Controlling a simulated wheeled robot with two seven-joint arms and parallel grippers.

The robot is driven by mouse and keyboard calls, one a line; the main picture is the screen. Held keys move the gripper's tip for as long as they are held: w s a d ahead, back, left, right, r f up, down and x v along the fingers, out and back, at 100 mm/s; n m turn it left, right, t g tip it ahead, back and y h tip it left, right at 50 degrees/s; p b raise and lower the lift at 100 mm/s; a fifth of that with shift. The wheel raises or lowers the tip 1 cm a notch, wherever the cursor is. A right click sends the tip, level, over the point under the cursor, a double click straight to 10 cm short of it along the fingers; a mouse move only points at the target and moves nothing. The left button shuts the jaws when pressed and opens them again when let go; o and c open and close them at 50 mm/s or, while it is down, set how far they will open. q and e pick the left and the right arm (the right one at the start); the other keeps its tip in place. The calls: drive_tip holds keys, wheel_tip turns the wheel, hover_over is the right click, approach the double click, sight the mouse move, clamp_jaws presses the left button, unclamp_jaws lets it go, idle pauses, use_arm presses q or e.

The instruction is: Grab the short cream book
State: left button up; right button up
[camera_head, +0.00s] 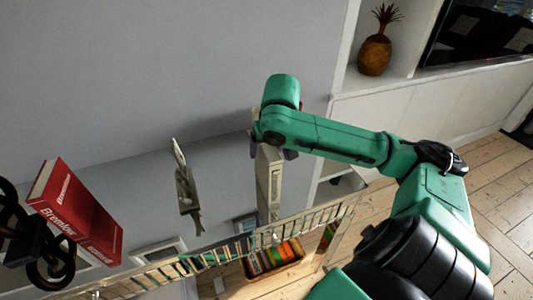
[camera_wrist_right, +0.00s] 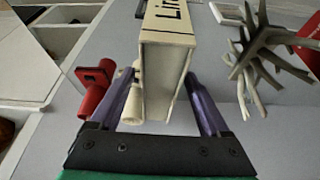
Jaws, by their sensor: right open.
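The cream book (camera_head: 270,186) stands upright, with dark lettering on its spine, in the head view. In the right wrist view the cream book (camera_wrist_right: 168,55) rises between two purple fingers. My right gripper (camera_head: 271,153) is at the top end of the book in the head view. In the right wrist view my right gripper (camera_wrist_right: 158,85) is open, with one finger on each side of the book. A small gap shows beside the right finger; contact on the left side is unclear. My left gripper is not in view.
A red book (camera_head: 75,212), a black knotted ornament (camera_head: 38,240) and a grey branching ornament (camera_head: 185,190) stand to the left. A red object (camera_wrist_right: 97,88) and a pale cylinder (camera_wrist_right: 133,100) are close to the left finger. A box of books (camera_head: 273,257) is below.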

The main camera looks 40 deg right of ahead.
drive_tip(key=shift+w+f, duration=0.1)
drive_tip(key=shift+f, duration=0.2)
drive_tip(key=shift+f, duration=0.25)
idle(0.4)
clamp_jaws()
drive_tip(key=shift+r, duration=0.1)
idle(1.1)
